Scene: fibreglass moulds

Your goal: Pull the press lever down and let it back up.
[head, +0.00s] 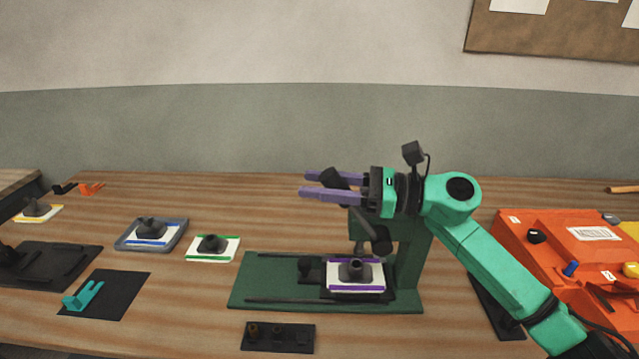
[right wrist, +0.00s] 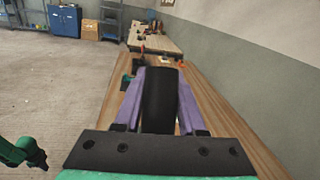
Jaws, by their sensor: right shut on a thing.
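The press has a dark green base (head: 270,290) and a green upright (head: 410,270) on the right half of the table. Its lever has a thick black grip (head: 334,178) that stands up and tilts above the press. My right gripper (head: 308,189) has its purple fingers shut around this grip, coming from the right. The black grip (right wrist: 160,100) also fills the space between the fingers in the right wrist view. Under the press head (head: 380,240) sits a white, purple-edged plate (head: 357,284) with a dark piece on it. My left gripper does not show.
Left of the press lie a green-edged plate (head: 212,247), a blue-edged tray (head: 152,235) and a black mat with a teal bracket (head: 84,296). A black block (head: 278,336) lies in front. An orange unit (head: 560,250) stands at right. The table behind the press is clear.

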